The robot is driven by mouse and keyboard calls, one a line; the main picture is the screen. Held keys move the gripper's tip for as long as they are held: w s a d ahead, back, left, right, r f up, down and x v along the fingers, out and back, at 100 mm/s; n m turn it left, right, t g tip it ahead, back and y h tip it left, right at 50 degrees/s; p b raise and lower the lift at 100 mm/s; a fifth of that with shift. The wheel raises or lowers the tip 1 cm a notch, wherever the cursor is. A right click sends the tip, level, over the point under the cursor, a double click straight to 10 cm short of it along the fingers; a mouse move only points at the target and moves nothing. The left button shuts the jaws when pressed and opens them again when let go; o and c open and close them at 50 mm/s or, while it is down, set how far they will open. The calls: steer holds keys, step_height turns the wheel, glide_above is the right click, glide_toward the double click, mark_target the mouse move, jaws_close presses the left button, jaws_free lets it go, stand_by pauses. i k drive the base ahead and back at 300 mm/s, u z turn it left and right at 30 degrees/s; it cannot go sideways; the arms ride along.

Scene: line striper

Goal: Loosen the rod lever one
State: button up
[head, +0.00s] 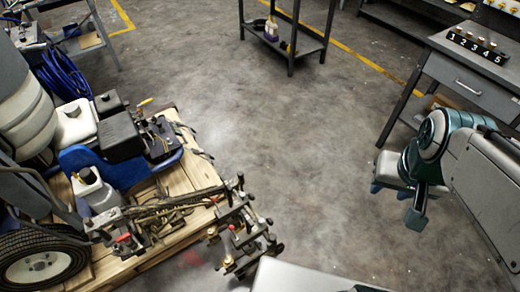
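The line striper stands on a wooden pallet (98,270) at the left. Its front-right corner carries a metal clamp assembly (240,232) with rods, small levers and brass-coloured knobs. A small red part (123,238) shows on the nearer bracket, and another red part (232,228) on the clamp assembly. I cannot tell which of these levers is rod lever one, or whether it is tight. My gripper (396,204) is at the right, over open floor and well apart from the striper. Its teal parts show, but the finger gap is unclear. I see nothing held in it.
A grey workbench (470,75) with a drawer and numbered block (475,46) stands at the upper right. A dark shelf cart (290,42) stands at top middle. A pale flat surface (305,280) is at the bottom edge. The floor between striper and gripper is clear.

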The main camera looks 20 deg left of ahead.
mark_target(213, 200)
steer(key=z, duration=1.5)
steer(key=k, duration=1.9)
steer(key=u, duration=1.7)
steer(key=i, duration=1)
